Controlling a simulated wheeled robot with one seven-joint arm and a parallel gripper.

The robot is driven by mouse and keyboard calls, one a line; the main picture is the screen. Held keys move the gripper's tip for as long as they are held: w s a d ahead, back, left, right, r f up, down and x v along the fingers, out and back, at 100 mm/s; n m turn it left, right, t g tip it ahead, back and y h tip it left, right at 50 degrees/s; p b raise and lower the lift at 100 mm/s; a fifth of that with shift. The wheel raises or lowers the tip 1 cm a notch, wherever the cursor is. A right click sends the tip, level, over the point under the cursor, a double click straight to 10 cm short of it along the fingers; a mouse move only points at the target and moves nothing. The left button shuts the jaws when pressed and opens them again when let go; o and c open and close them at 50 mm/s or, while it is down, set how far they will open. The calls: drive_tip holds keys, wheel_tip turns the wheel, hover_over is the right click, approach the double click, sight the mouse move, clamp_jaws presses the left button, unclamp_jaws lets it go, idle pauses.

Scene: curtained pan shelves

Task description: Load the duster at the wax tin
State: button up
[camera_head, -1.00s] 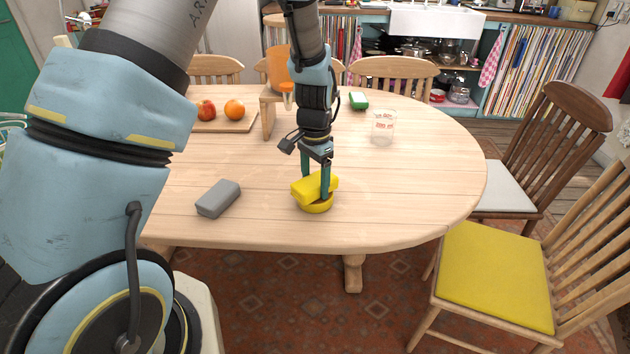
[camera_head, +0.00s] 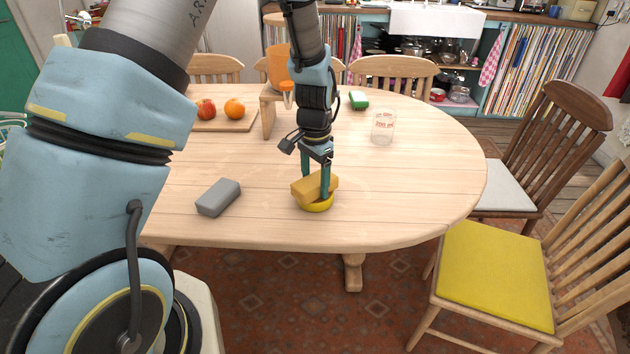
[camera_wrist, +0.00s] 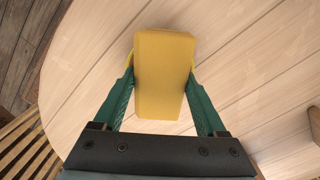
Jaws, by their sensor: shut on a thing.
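The duster (camera_head: 315,186) is a block, now a dull tan-yellow. It sits tilted in the mouth of the wax tin (camera_head: 318,207), a low round yellow dish near the table's front edge. My gripper (camera_head: 316,186) points down and is shut on the duster, one green finger on each side. In the wrist view the duster (camera_wrist: 163,75) lies between the fingers and hides nearly all of the tin. The tin's inside is hidden in both views.
A grey block (camera_head: 218,197) lies to the left on the table. A glass jar (camera_head: 383,128), a green-and-white sponge (camera_head: 358,100), and a board (camera_head: 222,126) with fruit stand farther back. A wooden stand (camera_head: 268,117) is behind my arm. The table's right side is clear.

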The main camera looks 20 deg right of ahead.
sight(315, 181)
drive_tip(key=shift+r+p, duration=2.7)
drive_tip(key=shift+r, duration=0.8)
drive_tip(key=shift+f, duration=0.1)
